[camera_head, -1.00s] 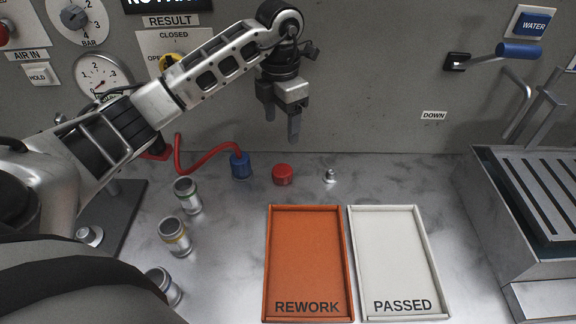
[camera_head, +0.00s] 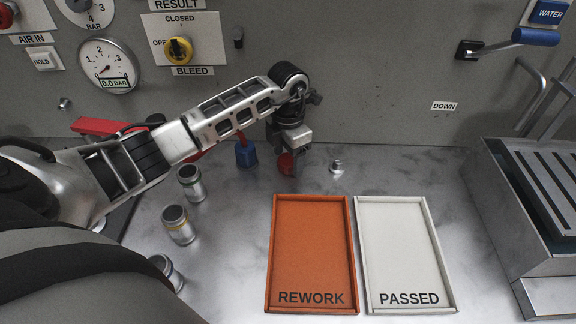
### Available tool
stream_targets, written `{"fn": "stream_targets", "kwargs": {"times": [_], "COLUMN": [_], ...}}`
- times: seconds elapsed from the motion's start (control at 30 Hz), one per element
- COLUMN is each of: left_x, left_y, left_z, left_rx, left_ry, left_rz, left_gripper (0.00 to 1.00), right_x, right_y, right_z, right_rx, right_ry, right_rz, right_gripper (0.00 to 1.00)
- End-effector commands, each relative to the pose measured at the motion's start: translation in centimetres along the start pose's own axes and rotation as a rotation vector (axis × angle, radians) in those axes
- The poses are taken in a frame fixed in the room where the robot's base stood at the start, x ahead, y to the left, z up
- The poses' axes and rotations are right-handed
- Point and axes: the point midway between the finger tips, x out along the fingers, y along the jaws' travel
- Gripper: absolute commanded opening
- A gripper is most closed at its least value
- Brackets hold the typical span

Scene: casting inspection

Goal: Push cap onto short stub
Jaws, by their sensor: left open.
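The red cap (camera_head: 284,164) sits on the metal bench at the foot of the back wall, partly hidden behind my left gripper (camera_head: 294,165). My left gripper points down with its fingers at the cap, and it is open. I cannot tell whether the fingers touch the cap. The short stub (camera_head: 336,167) is a small silver fitting standing on the bench, a little right of the cap and apart from it. Nothing is on the stub. My right gripper is not in view.
A blue fitting (camera_head: 246,155) with a red hose stands just left of the cap. Silver castings (camera_head: 178,225) stand at the left. The orange REWORK tray (camera_head: 270,255) and white PASSED tray (camera_head: 432,255) lie in front. A grated basin (camera_head: 490,205) is at the right.

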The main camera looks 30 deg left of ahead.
Motion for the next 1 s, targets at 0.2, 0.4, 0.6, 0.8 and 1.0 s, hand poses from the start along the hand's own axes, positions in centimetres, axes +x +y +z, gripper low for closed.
{"fn": "stream_targets", "kwargs": {"times": [0.2, 0.4, 0.6, 0.8, 1.0], "left_x": [-0.1, -0.1, -0.1, -1.0, -3.6], "left_y": [0.0, 0.1, 0.1, 0.0, 0.0], "left_z": [0.0, 0.0, 0.0, -0.1, -0.2], "left_rx": [-0.001, -0.001, -0.001, -0.004, -0.005], "left_ry": [-0.001, -0.001, -0.001, -0.001, -0.003], "left_rz": [0.000, 0.000, 0.000, 0.001, 0.002], "left_gripper": [0.60, 0.20, 0.17, 0.17, 0.17], "right_x": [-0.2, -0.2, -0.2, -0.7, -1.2], "right_y": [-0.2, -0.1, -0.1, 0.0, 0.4], "right_z": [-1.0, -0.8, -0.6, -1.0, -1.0], "right_rx": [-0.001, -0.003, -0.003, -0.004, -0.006], "right_ry": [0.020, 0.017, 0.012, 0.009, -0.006], "right_rz": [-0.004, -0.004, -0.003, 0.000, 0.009], "right_gripper": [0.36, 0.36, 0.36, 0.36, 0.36]}}
